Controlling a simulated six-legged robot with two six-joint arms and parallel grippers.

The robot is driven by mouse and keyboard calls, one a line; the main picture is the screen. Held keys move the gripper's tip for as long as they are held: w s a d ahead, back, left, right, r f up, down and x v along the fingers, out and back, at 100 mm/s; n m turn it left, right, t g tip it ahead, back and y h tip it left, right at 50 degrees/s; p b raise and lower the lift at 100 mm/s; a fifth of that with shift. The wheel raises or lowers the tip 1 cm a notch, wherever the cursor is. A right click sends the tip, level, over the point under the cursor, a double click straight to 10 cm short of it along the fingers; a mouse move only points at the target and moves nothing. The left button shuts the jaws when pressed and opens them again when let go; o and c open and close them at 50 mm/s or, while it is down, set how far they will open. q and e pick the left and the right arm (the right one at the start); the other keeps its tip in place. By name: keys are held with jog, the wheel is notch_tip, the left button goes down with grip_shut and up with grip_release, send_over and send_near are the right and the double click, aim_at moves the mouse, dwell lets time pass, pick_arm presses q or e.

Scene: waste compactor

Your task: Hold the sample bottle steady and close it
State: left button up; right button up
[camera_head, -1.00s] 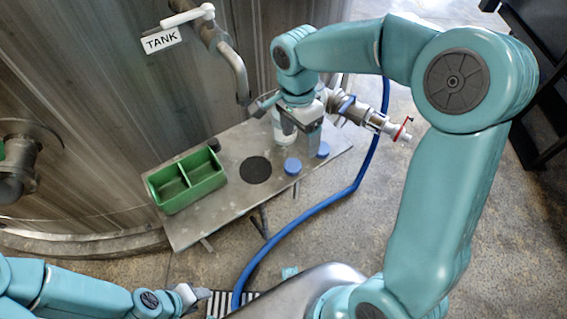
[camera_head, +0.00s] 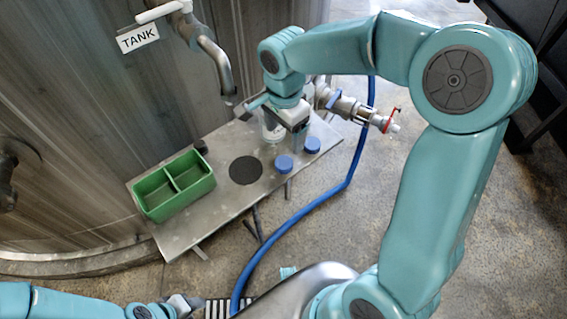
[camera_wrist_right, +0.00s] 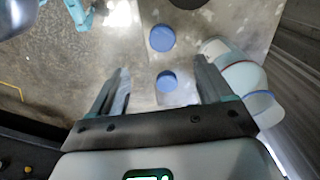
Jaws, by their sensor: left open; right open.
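Two round blue caps (camera_head: 284,164) (camera_head: 312,145) sit on the metal table near its front edge; both also show in the right wrist view (camera_wrist_right: 162,38) (camera_wrist_right: 167,80). A clear bottle (camera_head: 271,131) stands behind my right gripper (camera_head: 287,128), partly hidden by it. In the right wrist view a pale translucent bottle (camera_wrist_right: 232,58) stands just outside the right finger. My right gripper (camera_wrist_right: 162,78) is open and empty, pointing down, with the nearer cap showing between its fingers; their height gap is unclear. My left gripper (camera_head: 188,304) is at the bottom left, away from the table, open.
A green two-compartment bin (camera_head: 174,186) stands on the left of the table (camera_head: 222,208). A dark disc (camera_head: 245,170) lies in its middle. A tap spout (camera_head: 222,72) hangs from the tank above. A valve fitting (camera_head: 360,110) and a blue hose (camera_head: 310,203) are on the right.

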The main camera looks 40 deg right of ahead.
send_over(285, 161)
jog(key=f, duration=0.6)
jog(key=shift+s+a+f+b, duration=0.2)
jog(key=shift+a+f+b, duration=0.05)
jog(key=shift+a+b, duration=0.1)
jog(key=shift+w+d+f+b, duration=0.1)
jog(key=shift+d+f+b, duration=0.05)
jog(key=shift+f, duration=1.15)
jog(key=shift+w+d+f+b, duration=0.1)
jog(key=shift+d+f+b, duration=0.05)
jog(key=shift+f, duration=1.15)
jog(key=c, duration=1.1)
